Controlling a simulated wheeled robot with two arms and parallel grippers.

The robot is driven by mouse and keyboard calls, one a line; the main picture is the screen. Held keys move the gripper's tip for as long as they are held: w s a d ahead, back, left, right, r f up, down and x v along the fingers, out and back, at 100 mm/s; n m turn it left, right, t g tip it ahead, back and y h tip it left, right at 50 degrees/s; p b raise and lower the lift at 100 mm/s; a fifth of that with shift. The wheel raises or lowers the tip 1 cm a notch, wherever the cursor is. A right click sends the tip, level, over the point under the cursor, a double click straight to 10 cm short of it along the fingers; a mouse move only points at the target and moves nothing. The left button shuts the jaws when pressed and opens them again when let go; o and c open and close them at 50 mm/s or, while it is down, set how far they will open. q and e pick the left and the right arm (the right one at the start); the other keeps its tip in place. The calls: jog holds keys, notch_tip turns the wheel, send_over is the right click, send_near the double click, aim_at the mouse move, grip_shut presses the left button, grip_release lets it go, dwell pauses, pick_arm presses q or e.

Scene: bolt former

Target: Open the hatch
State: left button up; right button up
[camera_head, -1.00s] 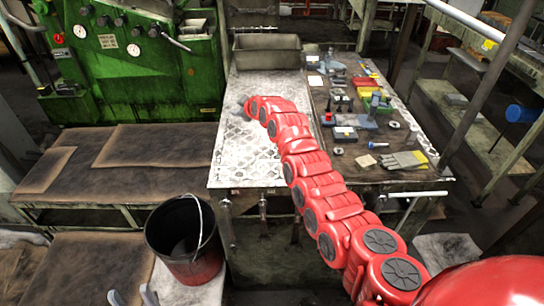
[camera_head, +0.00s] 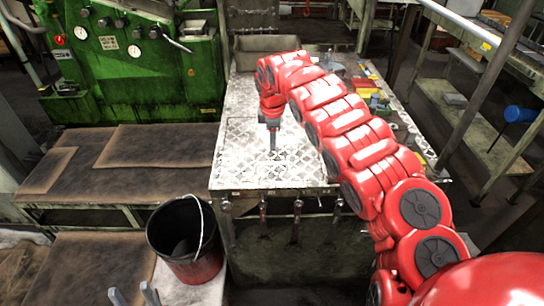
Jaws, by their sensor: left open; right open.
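A diamond-tread metal plate (camera_head: 242,150) forms the near part of the bench top; faint seams on it look like a panel lying flat and shut, and I take this as the hatch, though I cannot be sure. My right gripper (camera_head: 273,146) points down over the right part of this plate. It is open and empty, and I cannot tell whether its tips touch the surface. My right arm hides part of the bench. My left gripper (camera_head: 134,298) shows only as two fingertips at the bottom left edge, spread apart and empty.
A black and red bucket (camera_head: 190,262) stands in front of the bench. A grey metal tray (camera_head: 262,48) lies at the bench's back. Short handles (camera_head: 297,222) hang along the front edge. A green machine (camera_head: 135,75) stands back left.

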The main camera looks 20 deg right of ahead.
jog(key=p, duration=0.3)
send_over(272, 163)
jog(key=s, duration=0.1)
notch_tip(272, 163, down, 7)
jog(key=f, duration=0.1)
jog(key=f+b, duration=0.1)
jog(key=f, duration=0.1)
jog(key=shift+w+a+b, duration=0.2)
jog(key=shift+a+b, duration=0.05)
jog(key=shift+b, duration=0.1)
jog(key=shift+w+d+f+b, duration=0.15)
jog(key=shift+f+b, duration=0.3)
jog(key=shift+f, duration=0.2)
grip_shut()
dwell(0.4)
